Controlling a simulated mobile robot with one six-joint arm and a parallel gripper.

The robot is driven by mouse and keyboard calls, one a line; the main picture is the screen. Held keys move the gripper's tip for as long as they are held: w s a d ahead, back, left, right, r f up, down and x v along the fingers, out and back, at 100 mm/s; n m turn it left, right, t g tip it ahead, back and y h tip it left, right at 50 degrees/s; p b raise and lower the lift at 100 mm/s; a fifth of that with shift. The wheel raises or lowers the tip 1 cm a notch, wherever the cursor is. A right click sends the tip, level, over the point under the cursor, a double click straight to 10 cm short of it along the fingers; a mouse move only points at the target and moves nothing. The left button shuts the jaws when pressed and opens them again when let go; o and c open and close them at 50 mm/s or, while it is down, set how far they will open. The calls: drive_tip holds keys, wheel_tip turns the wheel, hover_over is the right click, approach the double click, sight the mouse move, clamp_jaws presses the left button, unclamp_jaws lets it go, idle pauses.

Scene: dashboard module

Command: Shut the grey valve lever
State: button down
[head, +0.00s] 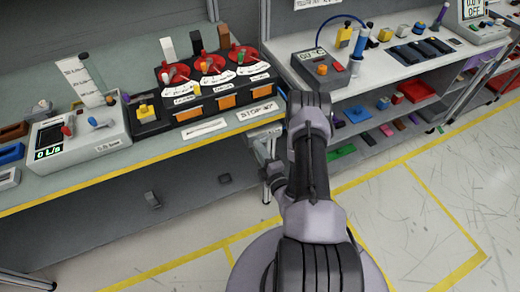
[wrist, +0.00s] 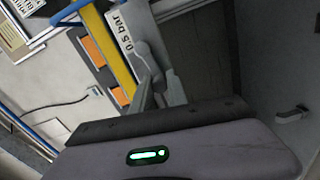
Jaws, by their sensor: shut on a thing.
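My gripper (head: 265,152) is at the front edge of the left bench, just below the yellow edge strip and the STOP label. In the wrist view my gripper (wrist: 158,92) has its grey fingers closed around a grey part beside a "0.5 bar" label (wrist: 125,35). This part looks like the grey valve lever (wrist: 146,56); the fingers hide much of it, and its angle is hard to read. In the head view my arm and gripper largely cover that spot.
A black panel (head: 215,107) with red discs and orange tiles stands on the bench behind my gripper. A box (head: 85,140) with small levers and a "0 L/s" display stands at left. A second bench (head: 400,80) is at right. The floor in front is open.

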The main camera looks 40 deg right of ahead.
drive_tip(key=shift+r+m, duration=0.45)
drive_tip(key=shift+m, duration=0.45)
drive_tip(key=shift+p, duration=0.3)
drive_tip(key=c, duration=1.3)
unclamp_jaws()
